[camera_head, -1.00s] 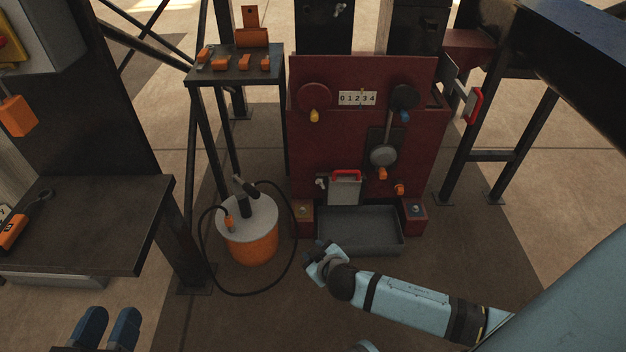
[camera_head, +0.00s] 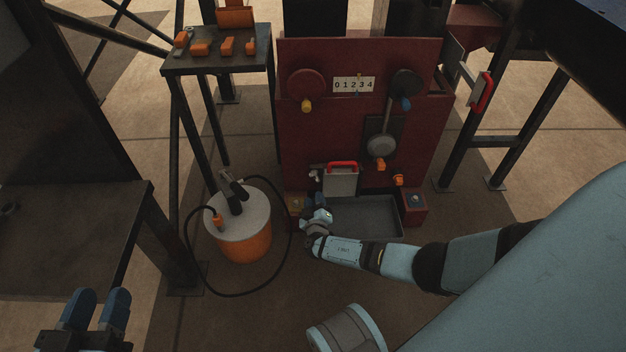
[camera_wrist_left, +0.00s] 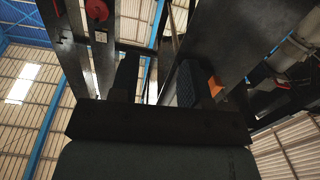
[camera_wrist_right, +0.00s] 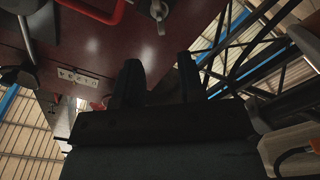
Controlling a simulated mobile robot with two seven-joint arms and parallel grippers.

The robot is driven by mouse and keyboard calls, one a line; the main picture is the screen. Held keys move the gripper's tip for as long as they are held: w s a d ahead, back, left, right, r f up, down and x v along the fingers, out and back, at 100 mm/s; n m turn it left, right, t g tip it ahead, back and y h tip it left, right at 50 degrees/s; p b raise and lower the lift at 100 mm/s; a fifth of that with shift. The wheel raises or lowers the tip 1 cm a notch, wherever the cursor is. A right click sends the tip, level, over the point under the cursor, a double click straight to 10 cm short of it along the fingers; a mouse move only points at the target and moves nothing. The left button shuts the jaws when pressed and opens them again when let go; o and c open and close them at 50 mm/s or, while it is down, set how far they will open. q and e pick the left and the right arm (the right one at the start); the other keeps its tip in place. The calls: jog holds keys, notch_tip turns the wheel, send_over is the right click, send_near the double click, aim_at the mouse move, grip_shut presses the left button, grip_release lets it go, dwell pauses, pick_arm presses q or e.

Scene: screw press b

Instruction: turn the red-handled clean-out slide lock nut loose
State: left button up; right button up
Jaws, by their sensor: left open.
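The clean-out slide (camera_head: 341,181) is a grey plate with a red handle (camera_head: 343,164), low on the front of the dark red press. Its lock nut (camera_head: 315,176) is a small pale wing-shaped nut just left of the plate. In the right wrist view the nut (camera_wrist_right: 158,12) shows at the top, beyond the fingertips, with the red handle (camera_wrist_right: 98,12) to its left. My right gripper (camera_head: 318,215) is below the nut and apart from it; its fingers (camera_wrist_right: 160,72) are spread and empty. My left gripper (camera_head: 97,300) is open and empty at the lower left.
A grey tray (camera_head: 368,232) lies below the slide, close to my right gripper. An orange drum (camera_head: 241,243) with a looping black hose stands left. A dark table (camera_head: 75,230) is near my left gripper. Another red handle (camera_head: 482,93) sits at the press's right side.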

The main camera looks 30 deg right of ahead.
aim_at(313, 179)
jog(key=b+x, duration=0.2)
jog(key=x, duration=0.6)
jog(key=shift+d+f+b, duration=0.1)
jog(key=shift+f+b, duration=0.05)
jog(key=shift+b, duration=0.25)
jog(key=shift+w+d, duration=0.2)
jog(key=shift+w, duration=0.2)
pick_arm(q)
jog(key=w+m, duration=0.1)
jog(key=w+a+r+m+t, duration=0.1)
jog(key=m, duration=0.1)
jog(key=shift+r+h, duration=0.25)
jog(key=shift+h, duration=0.15)
pick_arm(e)
jog(key=shift+w+d, duration=0.2)
jog(key=shift+w, duration=0.05)
pick_arm(q)
jog(key=shift+a, duration=0.1)
pick_arm(e)
jog(key=shift+c, duration=0.4)
grip_shut()
